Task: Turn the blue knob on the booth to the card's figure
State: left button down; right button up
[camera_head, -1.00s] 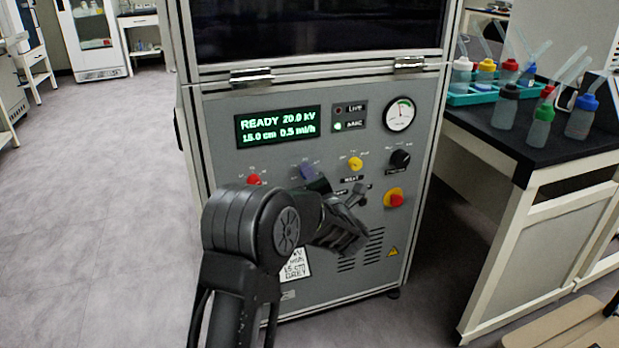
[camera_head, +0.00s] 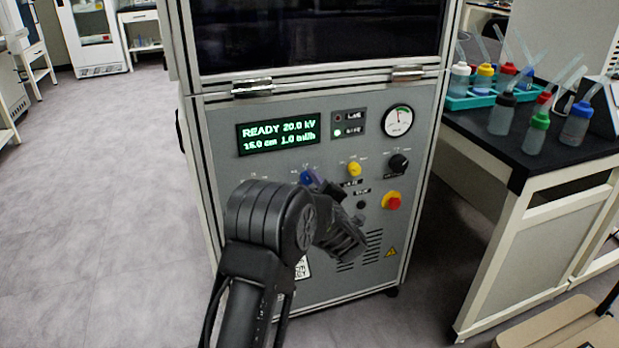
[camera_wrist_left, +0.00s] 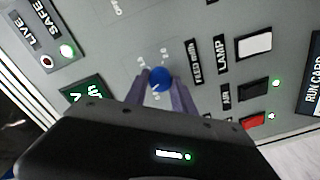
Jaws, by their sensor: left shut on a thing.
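The blue knob (camera_head: 306,177) is on the grey booth's front panel (camera_head: 225,172), below the display. In the left wrist view the blue knob (camera_wrist_left: 159,79) sits between the two purple-grey fingers of my left gripper (camera_wrist_left: 160,86), which is shut on it. In the head view my left gripper (camera_head: 318,184) reaches the knob from the front and partly covers it. The green display (camera_head: 279,134) reads READY 20.0 kV and about 15.0 cm, 1.0 ml/h. The white card (camera_head: 303,268) is mostly hidden behind my left arm, and its figures are unreadable. My right gripper is out of view.
A yellow knob (camera_head: 354,169), a black knob (camera_head: 398,163) and a red stop button on a yellow base (camera_head: 393,201) are right of the blue knob. A gauge (camera_head: 398,121) is above them. A black-topped bench (camera_head: 530,158) with several bottles stands at the right.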

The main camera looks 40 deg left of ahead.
pick_arm(q)
jog(key=m+p, duration=0.3)
jog(key=m, duration=0.2)
jog(key=shift+d+r+m, duration=0.1)
jog(key=shift+r+m, duration=0.05)
jog(key=shift+m, duration=0.25)
jog(key=m+p, duration=0.4)
jog(key=m, duration=0.1)
jog(key=m+p, duration=0.2)
jog(key=m, duration=0.2)
jog(key=shift+m, duration=0.4)
jog(key=m+p, duration=0.3)
jog(key=m, duration=0.3)
jog(key=m+p, duration=0.1)
jog(key=m, duration=0.3)
jog(key=shift+f+m+p, duration=0.25)
jog(key=shift+m+p, duration=0.3)
jog(key=shift+m, duration=0.95)
jog(key=c, duration=1.1)
grip_release()
